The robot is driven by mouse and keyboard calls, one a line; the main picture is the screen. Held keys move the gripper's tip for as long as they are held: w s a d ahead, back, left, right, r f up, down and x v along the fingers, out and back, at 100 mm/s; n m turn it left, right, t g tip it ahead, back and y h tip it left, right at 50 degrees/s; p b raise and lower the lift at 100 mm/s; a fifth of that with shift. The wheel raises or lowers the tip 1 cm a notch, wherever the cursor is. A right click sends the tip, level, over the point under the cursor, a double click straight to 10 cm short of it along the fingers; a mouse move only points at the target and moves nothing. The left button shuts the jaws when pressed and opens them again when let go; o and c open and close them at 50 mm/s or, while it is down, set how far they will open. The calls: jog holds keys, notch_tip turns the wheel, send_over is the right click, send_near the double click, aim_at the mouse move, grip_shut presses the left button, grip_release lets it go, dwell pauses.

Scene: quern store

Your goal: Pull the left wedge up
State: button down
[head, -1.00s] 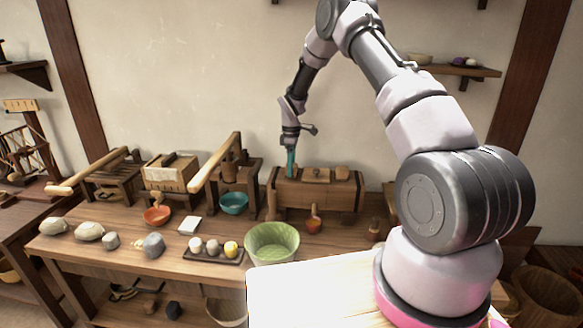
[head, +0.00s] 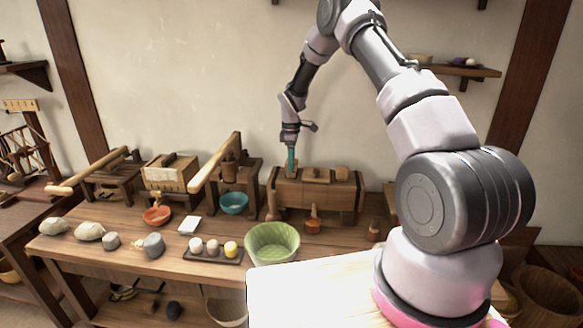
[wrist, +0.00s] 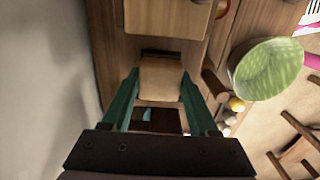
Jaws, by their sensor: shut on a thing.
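The left wedge (wrist: 160,78) is a pale wooden block seen in the wrist view between my teal fingers. My gripper (head: 292,168) is shut on it, pointing down at the left end of the wooden press box (head: 320,195); the fingers also show in the wrist view (wrist: 160,82). A dark slot edge shows beside the wedge in the wrist view. In the head view my fingers mostly hide the wedge. How deep its lower end sits cannot be told.
On the box top are a middle block (head: 316,175) and another wedge (head: 342,172) at the right. A teal bowl (head: 234,203) is at the left. The wall is behind.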

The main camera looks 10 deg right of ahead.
jog(key=shift+w+r, duration=0.1)
jog(key=shift+r, duration=0.6)
jog(key=shift+c, duration=0.8)
grip_release()
notch_tip(320, 180, up, 11)
